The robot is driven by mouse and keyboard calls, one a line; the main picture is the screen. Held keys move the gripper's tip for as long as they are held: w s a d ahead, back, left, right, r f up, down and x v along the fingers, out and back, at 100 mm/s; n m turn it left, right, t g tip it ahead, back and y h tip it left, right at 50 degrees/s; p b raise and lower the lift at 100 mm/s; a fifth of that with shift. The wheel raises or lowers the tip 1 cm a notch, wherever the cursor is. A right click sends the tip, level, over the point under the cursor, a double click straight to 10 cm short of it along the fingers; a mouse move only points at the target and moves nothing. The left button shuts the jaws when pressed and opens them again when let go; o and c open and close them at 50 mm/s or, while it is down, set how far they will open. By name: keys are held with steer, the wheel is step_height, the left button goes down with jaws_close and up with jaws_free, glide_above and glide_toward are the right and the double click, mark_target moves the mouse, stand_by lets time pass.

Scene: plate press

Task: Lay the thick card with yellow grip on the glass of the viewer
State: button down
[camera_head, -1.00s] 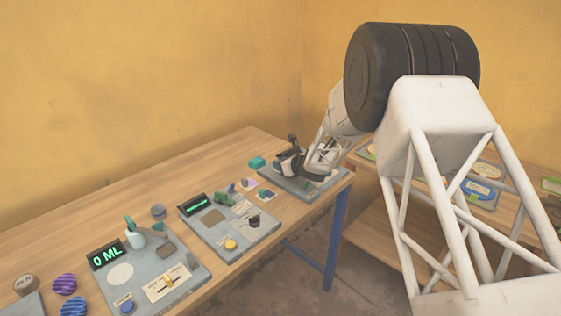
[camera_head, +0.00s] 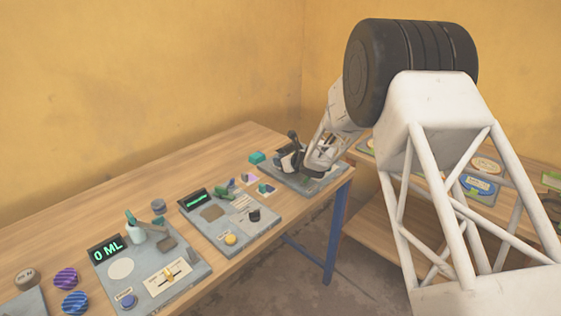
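My gripper (camera_head: 314,164) is small and far off, low over the grey panel (camera_head: 292,182) at the far right end of the table. A dark device (camera_head: 291,156) stands on this panel beside my gripper. My arm and gripper cover much of the panel, so I cannot make out the viewer's glass. I cannot pick out a yellow grip on either. Whether my gripper holds a card is too small to tell.
A teal block (camera_head: 257,157) lies behind the cards. Nearer are a panel (camera_head: 262,224) with a yellow knob and a panel (camera_head: 190,279) with a 0 ML display and a bottle. Striped discs lie at the left front. The table's back strip is clear.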

steer(key=shift+f, duration=0.55)
stand_by(0.9)
steer(key=c, duration=1)
jaws_free()
steer(key=shift+r, duration=0.1)
steer(key=shift+r, duration=1.35)
steer(key=shift+s+r, duration=0.15)
steer(key=shift+r, duration=0.2)
steer(key=shift+s+d+r, duration=0.25)
steer(key=shift+s+d, duration=0.2)
steer(key=shift+s, duration=2.15)
steer(key=shift+s+d+r, duration=0.2)
steer(key=shift+s+d, duration=0.25)
steer(key=shift+s, duration=2.1)
steer(key=shift+s+d+r, duration=0.25)
steer(key=shift+s+d, duration=0.2)
steer(key=shift+s, duration=2.15)
